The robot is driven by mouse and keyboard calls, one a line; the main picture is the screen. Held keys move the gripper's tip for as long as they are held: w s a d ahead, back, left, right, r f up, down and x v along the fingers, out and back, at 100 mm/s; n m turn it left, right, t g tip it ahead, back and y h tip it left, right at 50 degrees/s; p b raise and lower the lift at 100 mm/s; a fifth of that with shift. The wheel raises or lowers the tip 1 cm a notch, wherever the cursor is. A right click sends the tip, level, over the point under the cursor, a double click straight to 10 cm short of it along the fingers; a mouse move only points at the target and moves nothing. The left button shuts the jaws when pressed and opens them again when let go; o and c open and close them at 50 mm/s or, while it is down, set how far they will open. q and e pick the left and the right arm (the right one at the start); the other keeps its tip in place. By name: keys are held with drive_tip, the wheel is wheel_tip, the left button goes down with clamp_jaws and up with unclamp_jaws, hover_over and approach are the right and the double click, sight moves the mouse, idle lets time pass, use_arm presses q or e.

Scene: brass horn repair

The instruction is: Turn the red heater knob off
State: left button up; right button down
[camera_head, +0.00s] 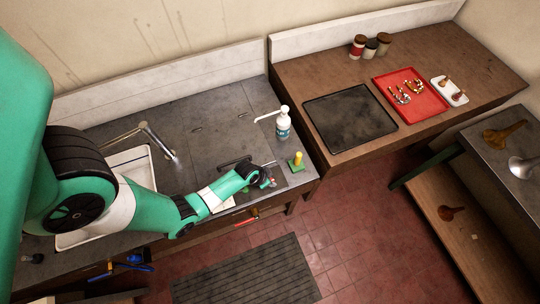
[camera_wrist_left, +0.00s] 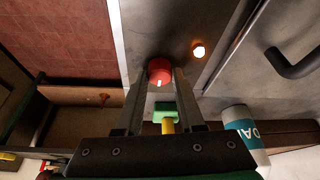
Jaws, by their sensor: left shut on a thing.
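The red heater knob (camera_wrist_left: 159,70) shows in the left wrist view between the tips of my left gripper's two fingers (camera_wrist_left: 158,84). A pale mark shows on the knob's edge facing the camera. A small indicator lamp (camera_wrist_left: 198,50) beside the knob glows orange. In the head view my left gripper (camera_head: 267,181) is low over the right end of the grey counter, shut on the knob. The knob is mostly hidden by the gripper there. My right gripper is in neither view.
A green block with a yellow post (camera_head: 297,161) and a white pump bottle (camera_head: 283,127) stand close by on the grey counter (camera_head: 215,125). A sink (camera_head: 136,165) lies left. A red tray (camera_head: 405,95) and dark mat (camera_head: 350,118) lie on the wooden counter.

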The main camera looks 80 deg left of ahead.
use_arm(q)
clamp_jaws()
